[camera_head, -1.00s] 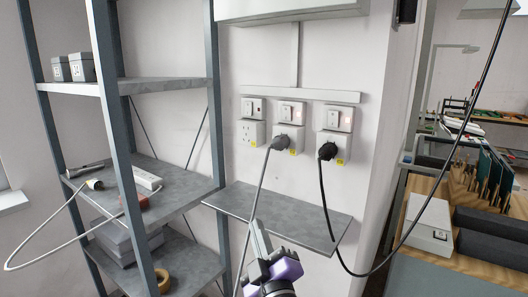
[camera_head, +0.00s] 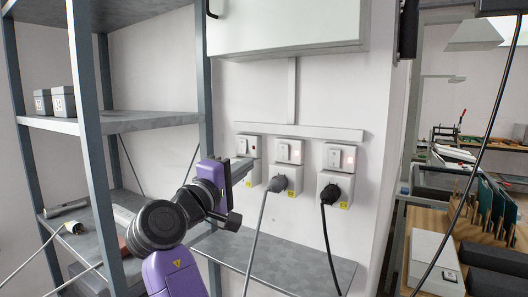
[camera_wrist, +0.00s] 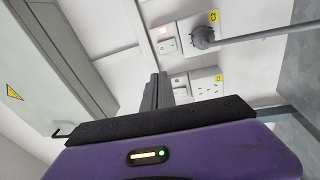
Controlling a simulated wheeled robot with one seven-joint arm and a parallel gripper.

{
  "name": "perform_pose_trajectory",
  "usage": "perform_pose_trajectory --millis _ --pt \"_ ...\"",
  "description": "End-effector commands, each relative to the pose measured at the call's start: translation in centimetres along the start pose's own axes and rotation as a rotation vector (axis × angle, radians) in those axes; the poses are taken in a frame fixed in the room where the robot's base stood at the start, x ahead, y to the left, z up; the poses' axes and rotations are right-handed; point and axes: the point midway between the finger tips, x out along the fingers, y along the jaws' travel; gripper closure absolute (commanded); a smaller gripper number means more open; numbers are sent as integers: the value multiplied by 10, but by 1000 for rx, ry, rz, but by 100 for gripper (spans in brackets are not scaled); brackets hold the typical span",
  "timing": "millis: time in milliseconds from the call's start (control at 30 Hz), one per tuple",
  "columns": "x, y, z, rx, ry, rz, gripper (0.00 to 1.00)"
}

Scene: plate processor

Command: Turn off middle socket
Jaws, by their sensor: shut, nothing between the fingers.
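The middle socket (camera_head: 287,171) is a white wall unit with a switch (camera_head: 287,150) above and a grey plug below. A faint red glow shows beside its switch. The wrist view shows its switch (camera_wrist: 165,45) and the grey plug in its outlet (camera_wrist: 187,24). My gripper (camera_head: 254,164) is shut and empty, raised in front of the left socket, whose outlet it partly hides. In the wrist view the closed fingers (camera_wrist: 160,78) point up between the two units, close to the left socket's switch. I cannot tell whether they touch anything.
The left socket (camera_wrist: 207,82) has no plug. The right socket (camera_head: 335,180) holds a black plug and its light glows red. A grey shelf board (camera_head: 285,265) lies below, a white cabinet (camera_head: 285,30) above. A metal rack (camera_head: 150,120) stands at left, close to my arm.

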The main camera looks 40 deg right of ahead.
Motion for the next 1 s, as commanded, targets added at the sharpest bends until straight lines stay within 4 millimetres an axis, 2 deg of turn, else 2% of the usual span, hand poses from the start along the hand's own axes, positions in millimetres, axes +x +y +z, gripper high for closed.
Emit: perform_pose_trajectory --millis 133,567,767,1000 --pt "-1 -6 15 -65 -62 -28 100" --pt "2 -7 15 -80 -61 -31 100" --pt "24 -6 17 -80 -63 -31 100" --pt "70 -7 20 -80 -63 -31 100"
